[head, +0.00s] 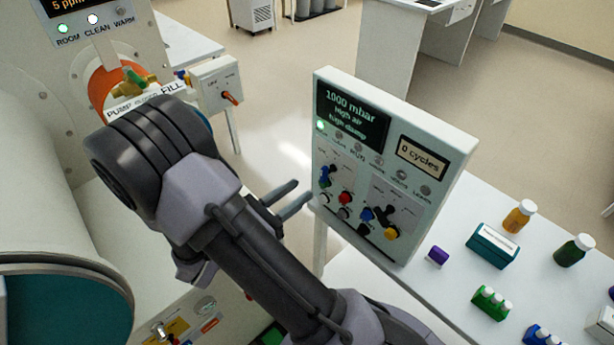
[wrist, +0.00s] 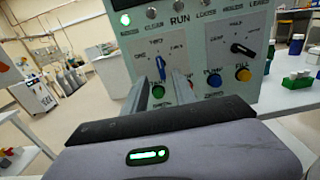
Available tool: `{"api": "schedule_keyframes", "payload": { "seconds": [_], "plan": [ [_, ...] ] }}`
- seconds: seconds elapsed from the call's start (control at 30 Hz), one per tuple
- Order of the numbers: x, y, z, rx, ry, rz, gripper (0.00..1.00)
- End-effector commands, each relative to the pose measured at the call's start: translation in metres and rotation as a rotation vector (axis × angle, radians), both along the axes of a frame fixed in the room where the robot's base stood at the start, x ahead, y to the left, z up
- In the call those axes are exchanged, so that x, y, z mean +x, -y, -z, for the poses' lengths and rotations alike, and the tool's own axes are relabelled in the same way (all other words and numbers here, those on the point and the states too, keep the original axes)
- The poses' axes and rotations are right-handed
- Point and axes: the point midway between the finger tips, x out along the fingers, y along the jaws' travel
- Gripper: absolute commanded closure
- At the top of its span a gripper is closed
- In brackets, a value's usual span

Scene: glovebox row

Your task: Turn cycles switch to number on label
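The control panel (head: 420,135) stands upright on the bench, with a small display (head: 422,157) reading "0 cycles". Its left rotary switch has a blue pointer (head: 325,177); in the wrist view the pointer (wrist: 161,68) stands nearly upright among small word labels, the left one looking like "ONE". A second rotary switch (wrist: 242,50) with a black pointer sits to the right. My gripper (head: 304,188) is open and empty at the panel's left side. In the wrist view its fingers (wrist: 160,78) straddle the line to the blue pointer, apparently short of it. No separate number label is readable.
A red button (head: 345,198), a blue button (wrist: 213,80) and a yellow button (wrist: 243,74) sit close to the switches. A purple block (head: 437,256), a teal box (head: 492,246) and several bottles stand right of the panel. A smaller switch box (head: 216,85) is behind my arm.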

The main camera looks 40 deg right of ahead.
Motion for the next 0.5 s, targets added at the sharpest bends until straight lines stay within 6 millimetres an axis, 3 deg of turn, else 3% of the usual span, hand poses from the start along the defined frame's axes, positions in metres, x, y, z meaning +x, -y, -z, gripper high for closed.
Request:
{"api": "schedule_keyframes", "payload": {
  "seconds": [0.1,0.2,0.5],
  "plan": [
    [0.001,0.032,0.003,0.000,0.000,0.007,0.67],
    [0.003,0.052,0.002,0.001,0.001,0.006,0.67],
    [0.005,0.069,0.000,0.002,0.001,0.002,0.67]
  ]
}}
